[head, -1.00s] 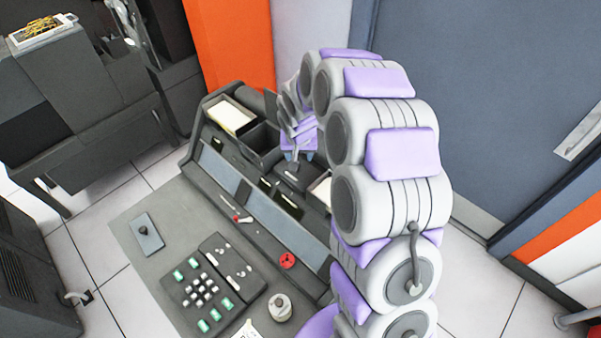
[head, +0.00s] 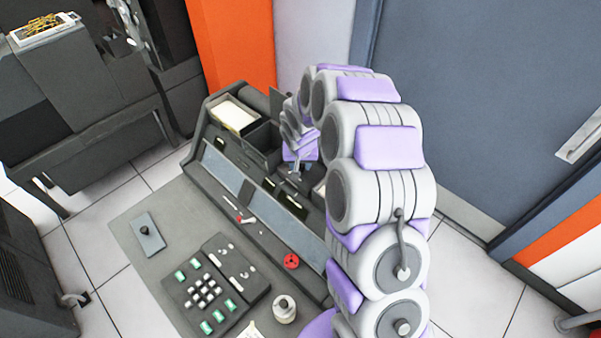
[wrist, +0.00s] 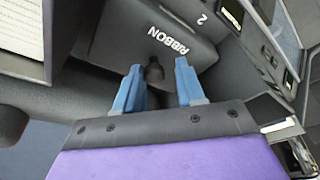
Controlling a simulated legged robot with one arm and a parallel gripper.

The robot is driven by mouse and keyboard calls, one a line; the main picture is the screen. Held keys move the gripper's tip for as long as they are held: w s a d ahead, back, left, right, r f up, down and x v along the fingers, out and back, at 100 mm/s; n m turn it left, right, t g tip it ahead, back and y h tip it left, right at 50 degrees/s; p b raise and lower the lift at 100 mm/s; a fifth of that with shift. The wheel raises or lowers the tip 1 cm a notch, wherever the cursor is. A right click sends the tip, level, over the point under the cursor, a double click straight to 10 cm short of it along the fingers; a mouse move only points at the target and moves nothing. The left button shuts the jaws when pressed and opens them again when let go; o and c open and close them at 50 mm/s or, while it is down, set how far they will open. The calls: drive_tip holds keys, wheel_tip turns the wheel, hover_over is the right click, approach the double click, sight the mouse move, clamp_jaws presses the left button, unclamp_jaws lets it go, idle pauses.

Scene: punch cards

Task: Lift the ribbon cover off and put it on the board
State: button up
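In the head view my gripper (head: 296,172) is down at the machine's back part, and my arm hides much of that area. A flat grey desk surface (head: 150,275) lies in front of the machine; I cannot tell if it is the board.
A blue-grey plate with a knob (head: 149,238) lies on the desk at left. A keypad (head: 210,290), a red reel (head: 291,261) and a pale round container (head: 284,308) are nearby. A tray of cards (head: 234,115) stands at the machine's far end. The desk's left part is mostly clear.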

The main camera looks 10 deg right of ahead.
drive_tip(key=shift+c, duration=0.8)
drive_tip(key=shift+d, duration=0.55)
clamp_jaws()
drive_tip(key=shift+a, duration=0.25)
wheel_tip(320, 180, up, 32)
drive_tip(key=p, duration=0.5)
drive_tip(key=shift+p, duration=0.3)
